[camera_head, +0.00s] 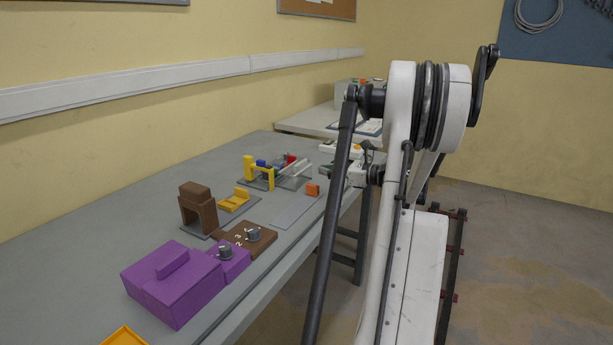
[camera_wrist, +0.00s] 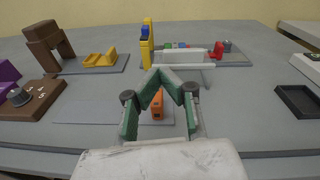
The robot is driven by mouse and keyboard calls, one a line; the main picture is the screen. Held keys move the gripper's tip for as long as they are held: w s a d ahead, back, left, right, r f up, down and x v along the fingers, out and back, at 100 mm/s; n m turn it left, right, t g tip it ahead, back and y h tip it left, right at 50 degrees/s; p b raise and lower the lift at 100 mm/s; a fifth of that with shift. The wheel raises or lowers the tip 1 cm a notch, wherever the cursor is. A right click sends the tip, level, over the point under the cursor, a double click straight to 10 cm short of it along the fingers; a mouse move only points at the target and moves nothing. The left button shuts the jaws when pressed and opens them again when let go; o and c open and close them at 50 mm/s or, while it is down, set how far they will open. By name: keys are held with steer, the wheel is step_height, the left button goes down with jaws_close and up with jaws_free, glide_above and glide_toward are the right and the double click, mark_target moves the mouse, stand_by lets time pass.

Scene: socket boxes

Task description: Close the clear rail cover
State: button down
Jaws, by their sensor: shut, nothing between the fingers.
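The clear rail cover (camera_head: 297,169) is a pale see-through piece on a grey base plate at the back of the table. In the wrist view the clear cover (camera_wrist: 190,66) spans sideways between a yellow post (camera_wrist: 147,45) and a red part (camera_wrist: 217,50). I cannot tell its exact angle. Small blue, green and red blocks (camera_wrist: 180,45) sit behind it. My gripper (camera_wrist: 160,80) is shut and empty, its green fingers in front of the cover in the picture. In the head view my gripper (camera_head: 345,173) is right of the cover, partly hidden by my arm.
An orange block (camera_wrist: 157,106) stands on a flat grey plate (camera_head: 295,209) below my fingers in the wrist view. Left are a yellow holder (camera_head: 234,200), a brown arch (camera_head: 198,207) and a purple box (camera_head: 172,283). A black tray (camera_wrist: 297,103) lies to the right.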

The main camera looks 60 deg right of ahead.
steer(key=m+t, duration=0.1)
steer(key=m, duration=0.1)
glide_toward(302, 165)
steer(key=w+b, duration=0.1)
steer(key=w, duration=0.1)
steer(key=w+b, duration=0.1)
steer(key=w, duration=0.2)
steer(key=w+b, duration=0.2)
steer(key=shift+w+a, duration=0.3)
steer(key=shift+a, duration=0.05)
